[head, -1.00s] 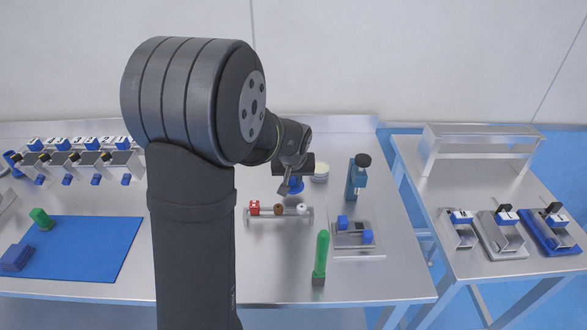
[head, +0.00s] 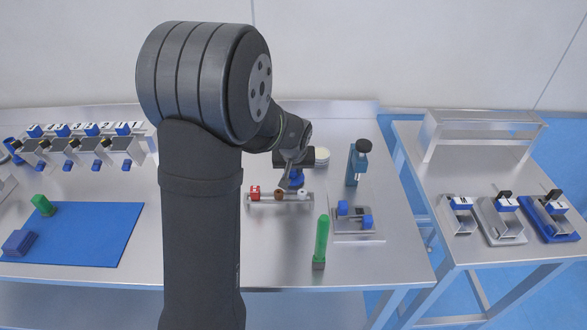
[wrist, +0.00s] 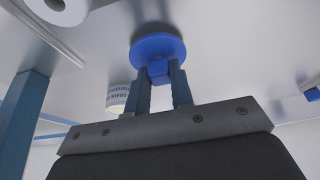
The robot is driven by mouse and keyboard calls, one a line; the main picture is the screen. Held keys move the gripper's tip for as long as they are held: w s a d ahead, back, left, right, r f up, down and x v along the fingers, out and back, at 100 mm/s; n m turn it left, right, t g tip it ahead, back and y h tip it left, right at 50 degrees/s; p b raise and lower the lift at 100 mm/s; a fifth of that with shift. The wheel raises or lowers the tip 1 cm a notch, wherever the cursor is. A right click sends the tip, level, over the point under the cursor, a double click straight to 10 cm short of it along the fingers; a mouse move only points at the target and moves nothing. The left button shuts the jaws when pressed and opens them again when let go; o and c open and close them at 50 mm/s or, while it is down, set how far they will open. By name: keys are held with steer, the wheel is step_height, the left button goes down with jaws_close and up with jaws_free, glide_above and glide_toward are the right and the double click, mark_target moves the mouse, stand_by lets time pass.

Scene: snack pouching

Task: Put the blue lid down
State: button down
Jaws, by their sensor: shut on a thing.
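The blue lid (wrist: 158,45) is a round disc with a square knob. In the wrist view my gripper (wrist: 162,78) is shut on the knob, with a blue finger on each side. In the head view the lid (head: 295,178) shows small below my gripper (head: 293,168), behind the rack of small items. The lid is near the steel table top. I cannot tell whether it touches the table.
A rack (head: 280,197) with red, brown and white pieces stands just in front. A blue post device (head: 356,165) and a green bottle (head: 321,240) stand to the right.

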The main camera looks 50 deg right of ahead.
steer(key=shift+f, duration=0.45)
steer(key=c, duration=1.2)
jaws_free()
steer(key=v, duration=1.7)
steer(key=shift+s+r, duration=0.1)
steer(key=shift+r, duration=0.1)
steer(key=shift+f, duration=0.15)
steer(key=x, duration=1.7)
